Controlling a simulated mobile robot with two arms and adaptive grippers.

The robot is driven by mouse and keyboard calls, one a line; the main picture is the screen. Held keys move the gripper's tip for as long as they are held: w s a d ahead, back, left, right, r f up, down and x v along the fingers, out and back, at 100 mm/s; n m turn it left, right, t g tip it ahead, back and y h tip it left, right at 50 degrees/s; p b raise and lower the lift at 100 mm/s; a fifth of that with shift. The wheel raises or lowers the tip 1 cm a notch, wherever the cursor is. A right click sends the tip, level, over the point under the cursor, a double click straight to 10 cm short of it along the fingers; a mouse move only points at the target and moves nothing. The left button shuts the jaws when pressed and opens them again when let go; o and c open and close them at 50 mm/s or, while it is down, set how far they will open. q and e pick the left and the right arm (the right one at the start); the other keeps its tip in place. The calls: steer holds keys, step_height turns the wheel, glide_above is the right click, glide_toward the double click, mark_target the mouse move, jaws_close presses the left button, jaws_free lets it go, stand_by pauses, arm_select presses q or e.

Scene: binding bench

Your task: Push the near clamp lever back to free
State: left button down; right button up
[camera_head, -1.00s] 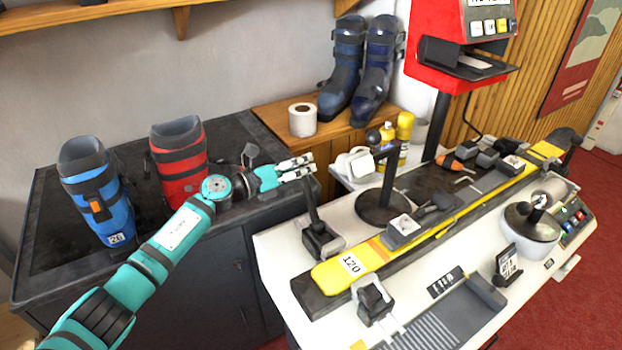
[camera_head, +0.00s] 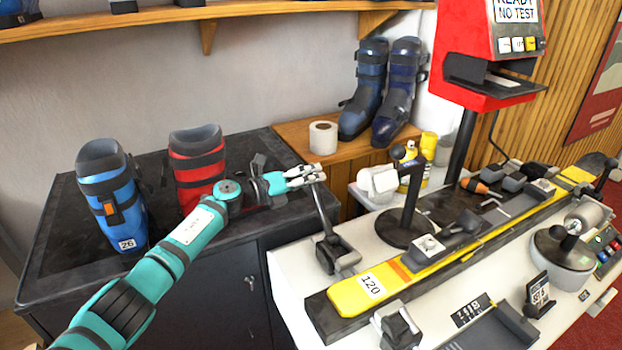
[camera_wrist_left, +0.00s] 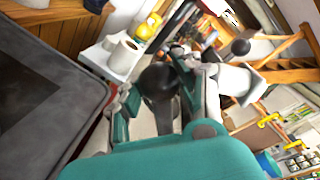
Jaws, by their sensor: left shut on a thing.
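The near clamp (camera_head: 338,254) is a dark block beside the near end of the yellow ski (camera_head: 375,286). Its lever (camera_head: 324,212) stands up from it, leaning slightly left at the top. My left gripper (camera_head: 306,176) is at the lever's top end. In the left wrist view, a round dark knob (camera_wrist_left: 158,82) sits between the fingers, which are shut on it. The knob is hidden by the fingers in the head view. My right gripper is in neither view.
A dark post with a round base (camera_head: 400,232) stands right of the lever. Blue (camera_head: 112,195) and red (camera_head: 197,165) ski boots stand on the dark cabinet behind my left arm. A paper roll (camera_head: 323,138) is on the wooden shelf behind. A small dark clamp block (camera_head: 398,328) is at the front.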

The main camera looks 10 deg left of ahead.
arm_select(q)
steer(key=shift+s+d+f+g, duration=0.2)
steer(key=shift+s+f, duration=0.05)
steer(key=shift+f, duration=0.4)
steer(key=shift+s+d+f+g, duration=0.2)
steer(key=shift+s+f, duration=0.05)
steer(key=shift+f, duration=0.35)
steer(key=c, duration=1.2)
jaws_free()
steer(key=o, duration=0.4)
steer(key=shift+a+r, duration=0.1)
steer(key=shift+r, duration=0.35)
steer(key=shift+s+a, duration=0.15)
steer(key=shift+a, duration=0.15)
steer(key=v, duration=1.1)
steer(key=shift+s+f, duration=0.1)
steer(key=shift+s, duration=0.2)
steer(key=shift+c, duration=0.3)
